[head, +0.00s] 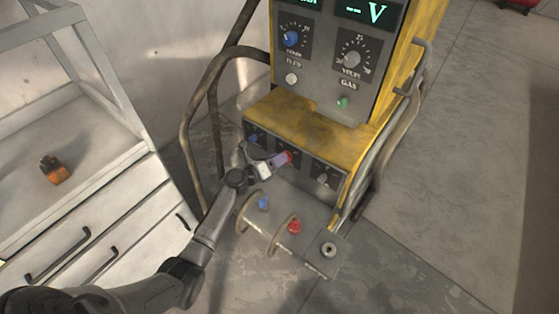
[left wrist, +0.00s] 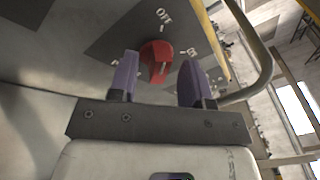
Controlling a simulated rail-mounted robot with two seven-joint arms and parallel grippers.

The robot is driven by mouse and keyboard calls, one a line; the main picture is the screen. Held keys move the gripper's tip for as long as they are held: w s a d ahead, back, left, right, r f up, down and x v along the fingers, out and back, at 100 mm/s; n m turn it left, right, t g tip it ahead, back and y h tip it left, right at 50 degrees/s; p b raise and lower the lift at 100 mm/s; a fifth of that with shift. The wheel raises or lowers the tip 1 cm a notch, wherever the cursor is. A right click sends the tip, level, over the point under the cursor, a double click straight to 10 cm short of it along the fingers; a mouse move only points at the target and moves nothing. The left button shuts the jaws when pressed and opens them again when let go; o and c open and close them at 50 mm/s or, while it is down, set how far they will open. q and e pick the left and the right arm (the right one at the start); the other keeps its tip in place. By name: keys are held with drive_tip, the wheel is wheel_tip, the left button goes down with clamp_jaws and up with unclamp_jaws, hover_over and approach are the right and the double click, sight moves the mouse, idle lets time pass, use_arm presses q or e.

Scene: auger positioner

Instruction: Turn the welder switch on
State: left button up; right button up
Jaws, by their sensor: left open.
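The yellow and grey welder (head: 312,130) stands upright in the middle of the head view. Its red switch knob (head: 286,157) sits on the lower front panel. In the left wrist view the red knob (left wrist: 156,62) lies ahead, between OFF and ON labels, with OFF above it and ON to its right. My left gripper (head: 268,165) is at the panel, close to the knob. In the left wrist view its two purple fingers (left wrist: 160,80) are apart, with the knob beyond and between them. Whether they touch it I cannot tell. My right gripper is not in view.
A blue connector (head: 263,202) and a red connector (head: 294,226) sit on the lower front below the gripper, beside curved metal guards. A white drawer cabinet (head: 100,160) with an orange-and-black object (head: 55,171) stands left.

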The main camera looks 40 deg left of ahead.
use_arm(q)
drive_tip(key=shift+w+d, duration=0.1)
drive_tip(key=shift+w, duration=0.35)
clamp_jaws()
